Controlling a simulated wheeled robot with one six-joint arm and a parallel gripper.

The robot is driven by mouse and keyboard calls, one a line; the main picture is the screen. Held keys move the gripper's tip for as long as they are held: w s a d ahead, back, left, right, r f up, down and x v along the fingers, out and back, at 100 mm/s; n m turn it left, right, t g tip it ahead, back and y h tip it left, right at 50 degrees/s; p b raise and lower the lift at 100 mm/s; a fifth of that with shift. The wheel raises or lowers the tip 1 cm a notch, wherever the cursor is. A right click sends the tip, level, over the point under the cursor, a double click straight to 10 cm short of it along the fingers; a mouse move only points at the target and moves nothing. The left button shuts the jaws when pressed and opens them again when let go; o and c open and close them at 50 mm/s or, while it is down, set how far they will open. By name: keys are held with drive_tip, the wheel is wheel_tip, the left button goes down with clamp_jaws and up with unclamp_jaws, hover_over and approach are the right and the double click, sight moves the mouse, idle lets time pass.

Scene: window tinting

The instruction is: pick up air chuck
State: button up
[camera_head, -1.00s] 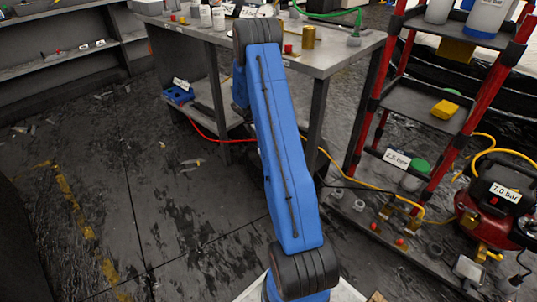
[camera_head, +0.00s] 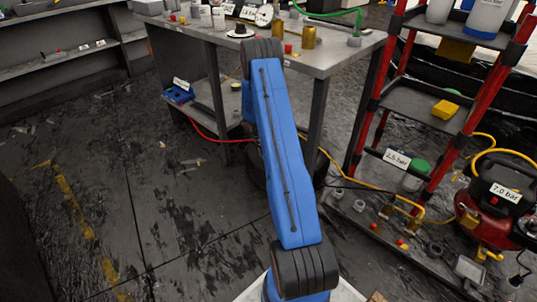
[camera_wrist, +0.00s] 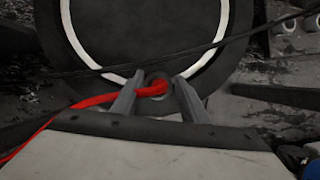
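A red hose (camera_wrist: 90,102) runs in from the left in the wrist view and crosses my left finger. Its thicker red end (camera_wrist: 153,88) lies between my fingertips beside a small dark grey piece (camera_wrist: 160,76), which appears to be the air chuck. My gripper (camera_wrist: 159,78) has its fingers apart, with dark gaps seen beside the piece; firm contact cannot be made out. A black tyre with a white ring (camera_wrist: 140,25) is just behind the fingertips. In the head view the red hose (camera_head: 205,133) shows under the table; my gripper is hidden behind my blue arm.
The workbench (camera_head: 345,55) holds bottles and small parts. A red-posted rack (camera_head: 465,120) stands at the right, with a red compressor (camera_head: 485,215) beside it. A thin dark cable (camera_wrist: 60,72) crosses the wrist view. The floor at the left is mostly clear.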

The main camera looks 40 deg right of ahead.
clamp_jaws()
